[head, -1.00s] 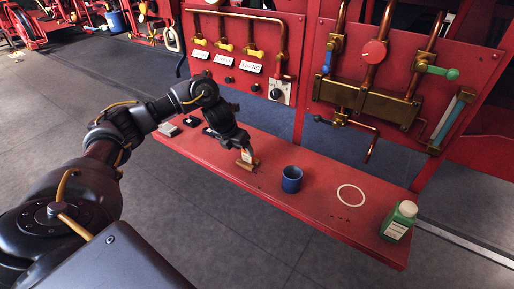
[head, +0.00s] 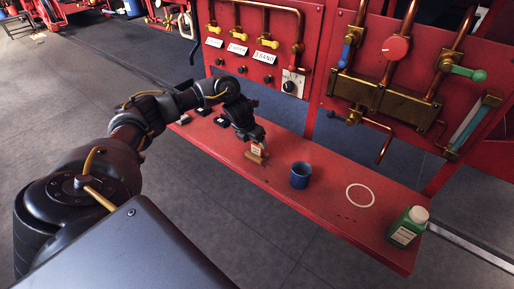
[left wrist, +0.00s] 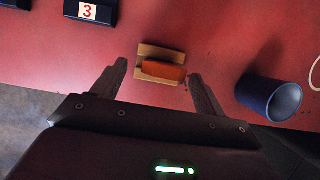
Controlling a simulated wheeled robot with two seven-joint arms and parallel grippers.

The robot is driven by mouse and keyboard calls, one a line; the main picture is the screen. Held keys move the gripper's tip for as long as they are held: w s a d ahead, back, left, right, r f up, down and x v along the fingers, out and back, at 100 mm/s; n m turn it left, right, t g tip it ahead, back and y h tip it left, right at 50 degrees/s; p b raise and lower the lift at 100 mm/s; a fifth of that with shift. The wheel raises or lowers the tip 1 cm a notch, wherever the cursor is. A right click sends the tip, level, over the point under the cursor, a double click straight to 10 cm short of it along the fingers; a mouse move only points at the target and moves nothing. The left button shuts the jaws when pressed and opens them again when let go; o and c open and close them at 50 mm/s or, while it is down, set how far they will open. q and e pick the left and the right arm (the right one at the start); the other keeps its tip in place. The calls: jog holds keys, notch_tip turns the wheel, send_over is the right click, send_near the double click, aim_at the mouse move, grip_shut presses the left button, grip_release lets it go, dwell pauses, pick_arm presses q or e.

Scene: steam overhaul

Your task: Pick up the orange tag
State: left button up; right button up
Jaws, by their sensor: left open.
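The orange tag (left wrist: 164,70) rests in a small tan wooden holder (left wrist: 158,50) on the red bench; its orange face shows in the left wrist view. In the head view the holder (head: 255,157) stands just below my left gripper (head: 254,140), which partly covers it. In the left wrist view my left gripper (left wrist: 158,72) is open, with one finger to the left of the holder and one to the right. Neither finger appears to touch the tag. My right gripper is not in view.
A blue cup (head: 300,176) stands right of the holder. Farther right are a white ring mark (head: 360,195) and a green bottle (head: 408,228). Black numbered blocks (head: 203,110) lie to the left. A red panel with pipes and valves (head: 380,90) rises behind the bench (head: 325,207).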

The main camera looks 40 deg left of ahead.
aim_at(256, 145)
pick_arm(q)
jog(key=x, duration=0.1)
jog(key=p+x, duration=0.1)
jog(key=x, duration=0.3)
jog(key=shift+s+d+f, duration=0.15)
jog(key=shift+s, duration=0.15)
jog(key=shift+c, duration=0.4)
jog(key=c, duration=1)
